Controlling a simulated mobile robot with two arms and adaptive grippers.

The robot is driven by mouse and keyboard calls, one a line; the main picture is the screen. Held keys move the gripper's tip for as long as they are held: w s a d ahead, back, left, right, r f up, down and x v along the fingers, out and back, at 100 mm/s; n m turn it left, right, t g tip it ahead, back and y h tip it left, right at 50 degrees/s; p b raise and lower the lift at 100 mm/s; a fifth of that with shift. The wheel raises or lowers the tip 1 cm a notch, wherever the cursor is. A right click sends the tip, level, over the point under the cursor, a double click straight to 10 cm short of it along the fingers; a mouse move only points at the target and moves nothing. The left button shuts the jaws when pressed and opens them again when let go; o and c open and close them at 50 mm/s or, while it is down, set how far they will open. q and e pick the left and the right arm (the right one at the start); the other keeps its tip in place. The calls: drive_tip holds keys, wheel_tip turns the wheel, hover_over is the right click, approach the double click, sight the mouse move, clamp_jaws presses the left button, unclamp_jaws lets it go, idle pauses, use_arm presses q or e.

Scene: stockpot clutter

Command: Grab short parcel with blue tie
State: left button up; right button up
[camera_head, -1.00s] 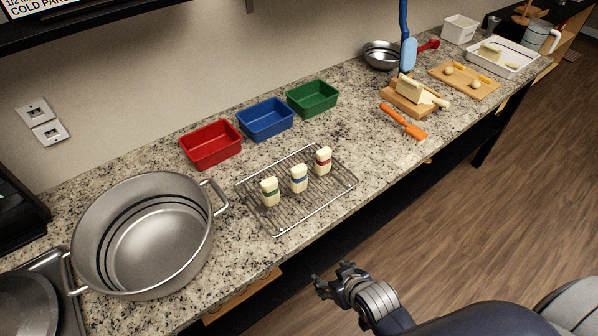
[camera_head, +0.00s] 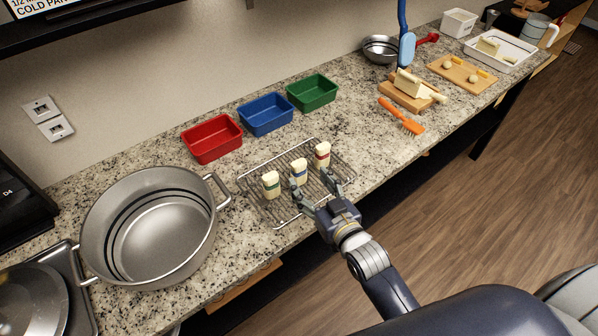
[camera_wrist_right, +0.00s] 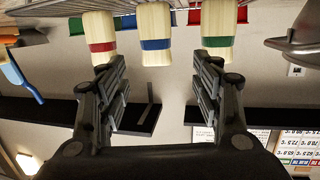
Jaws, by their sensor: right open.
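The short cream parcel with the blue tie (camera_head: 299,172) stands upright on the wire rack (camera_head: 263,209), between the green-tied parcel (camera_head: 271,186) and the red-tied parcel (camera_head: 322,155). My right gripper (camera_head: 317,190) is open and empty at the rack's front edge, its fingers pointing at the blue-tied parcel. In the right wrist view, which appears upside down, the blue-tied parcel (camera_wrist_right: 154,40) lies beyond the gap between the open fingers (camera_wrist_right: 160,80). The red-tied one (camera_wrist_right: 101,40) and the green-tied one (camera_wrist_right: 219,35) line up with the fingers. My left gripper is not in view.
Behind the rack stand a red bin (camera_head: 212,139), a blue bin (camera_head: 266,114) and a green bin (camera_head: 313,93). A large metal pot (camera_head: 153,228) is left of the rack. Counter to the right is clear up to an orange utensil (camera_head: 402,117).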

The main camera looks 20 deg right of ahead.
sight(301, 168)
drive_tip(key=x, duration=0.3)
drive_tip(key=shift+w+p, duration=0.4)
drive_tip(key=shift+p+x, duration=0.65)
drive_tip(key=shift+x, duration=1.55)
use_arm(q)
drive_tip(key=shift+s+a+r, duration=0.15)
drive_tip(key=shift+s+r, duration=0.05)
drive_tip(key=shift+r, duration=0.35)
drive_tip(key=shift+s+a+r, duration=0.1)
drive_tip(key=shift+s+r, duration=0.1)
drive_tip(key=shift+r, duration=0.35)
use_arm(e)
drive_tip(key=shift+d, duration=0.2)
drive_tip(key=c, duration=1.2)
